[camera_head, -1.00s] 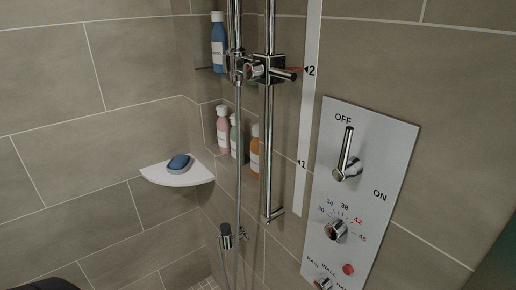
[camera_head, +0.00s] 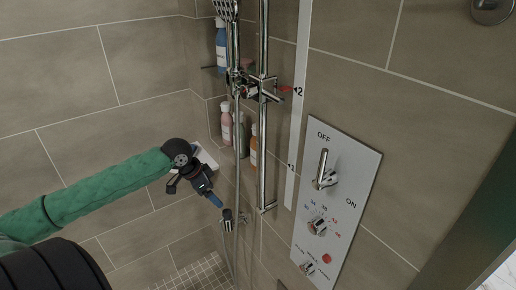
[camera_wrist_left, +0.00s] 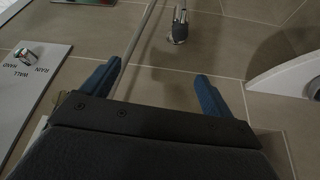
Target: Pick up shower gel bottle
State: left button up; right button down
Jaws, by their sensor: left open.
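Several bottles stand by the shower wall. A blue bottle (camera_head: 221,48) with a white cap is on the upper shelf. A pink bottle (camera_head: 226,127), a greenish bottle (camera_head: 242,142) partly behind the hose, and an orange bottle (camera_head: 254,150) stand in the lower niche. I cannot tell from labels which is the shower gel. My left gripper (camera_head: 215,200) is below and left of the niche bottles, apart from them, pointing down and right. In the left wrist view its blue fingers (camera_wrist_left: 155,85) are spread with nothing between them. My right gripper is out of view.
The chrome riser bar (camera_head: 263,125) and hose run in front of the bottles. The white corner shelf (camera_head: 208,156) is mostly hidden behind my left arm. The control panel (camera_head: 350,165) is to the right. A hose fitting (camera_wrist_left: 178,28) shows ahead of the fingers.

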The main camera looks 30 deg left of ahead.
pick_arm(q)
jog(key=w+r+p, duration=0.1)
jog(key=w+r, duration=0.1)
jog(key=r, duration=0.3)
jog(key=w+r+p, duration=0.1)
jog(key=w+r, duration=0.2)
jog(key=r, duration=0.3)
jog(key=w+a+r+t+p, duration=0.1)
jog(key=w+r, duration=0.1)
jog(key=r, duration=0.3)
jog(key=shift+w+r+m+h, duration=0.25)
jog(key=shift+r+m+h, duration=0.05)
jog(key=shift+r, duration=0.1)
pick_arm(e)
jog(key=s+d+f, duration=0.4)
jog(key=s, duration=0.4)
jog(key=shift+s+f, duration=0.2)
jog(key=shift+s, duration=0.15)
pick_arm(q)
jog(key=shift+w+d, duration=0.2)
jog(key=shift+w, duration=0.25)
jog(key=shift+w+d, duration=0.35)
jog(key=shift+w, duration=0.05)
